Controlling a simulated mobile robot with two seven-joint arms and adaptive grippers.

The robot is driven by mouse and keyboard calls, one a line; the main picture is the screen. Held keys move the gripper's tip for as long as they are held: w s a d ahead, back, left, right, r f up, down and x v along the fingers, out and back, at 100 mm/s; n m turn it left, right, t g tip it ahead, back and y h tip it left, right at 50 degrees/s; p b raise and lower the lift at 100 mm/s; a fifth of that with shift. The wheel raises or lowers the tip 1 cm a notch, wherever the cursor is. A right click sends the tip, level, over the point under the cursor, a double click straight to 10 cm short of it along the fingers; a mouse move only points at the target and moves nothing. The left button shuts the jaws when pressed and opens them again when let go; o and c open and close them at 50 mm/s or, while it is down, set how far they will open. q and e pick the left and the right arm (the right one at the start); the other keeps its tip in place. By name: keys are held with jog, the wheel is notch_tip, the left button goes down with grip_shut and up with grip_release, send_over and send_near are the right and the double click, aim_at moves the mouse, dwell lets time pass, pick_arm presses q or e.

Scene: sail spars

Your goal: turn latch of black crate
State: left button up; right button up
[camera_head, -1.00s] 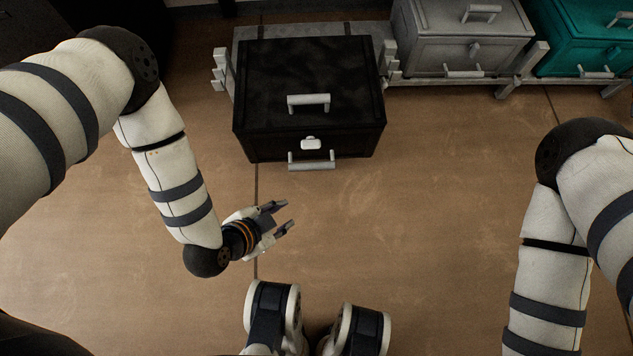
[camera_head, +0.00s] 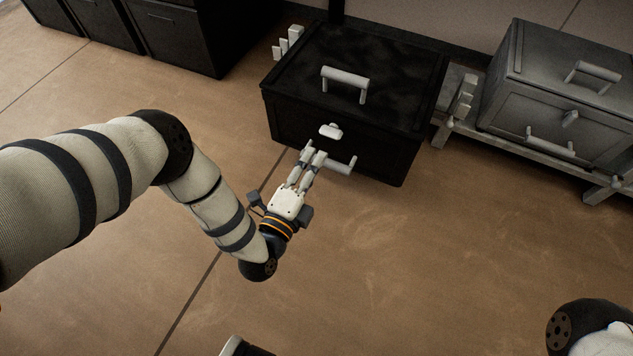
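The black crate (camera_head: 410,115) stands at the upper middle with its lid down. A grey handle (camera_head: 345,78) is on its lid. The small white latch (camera_head: 331,131) is on the upper front face, and a grey bar handle (camera_head: 342,165) sticks out below it. My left gripper (camera_head: 313,154) is in front of the crate, just below and left of the latch, its fingers pointing up toward it. The fingers are close together with nothing seen between them, and part of the bar handle is hidden behind them. I cannot tell whether they touch the crate. My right gripper is out of view.
A grey crate (camera_head: 545,100) stands on a low grey rack (camera_head: 500,150) to the right. Dark cabinets (camera_head: 185,35) stand at the upper left. The brown floor in front of the crate is clear. Part of my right arm shows at the lower right.

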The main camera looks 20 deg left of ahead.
aim_at(328, 136)
pick_arm(q)
jog(key=w+b, duration=0.3)
jog(key=w, duration=0.3)
jog(key=shift+w, duration=1.05)
grip_shut()
jog(key=m, duration=0.3)
jog(key=shift+d+r+m, duration=0.2)
jog(key=shift+d+m, duration=0.1)
jog(key=m, duration=1)
jog(key=shift+d, duration=0.1)
jog(key=m, duration=0.3)
jog(key=shift+c, duration=1)
grip_release()
jog(key=shift+a+m, duration=0.3)
jog(key=shift+m, duration=0.3)
jog(key=o, duration=0.4)
jog(key=shift+f, duration=0.1)
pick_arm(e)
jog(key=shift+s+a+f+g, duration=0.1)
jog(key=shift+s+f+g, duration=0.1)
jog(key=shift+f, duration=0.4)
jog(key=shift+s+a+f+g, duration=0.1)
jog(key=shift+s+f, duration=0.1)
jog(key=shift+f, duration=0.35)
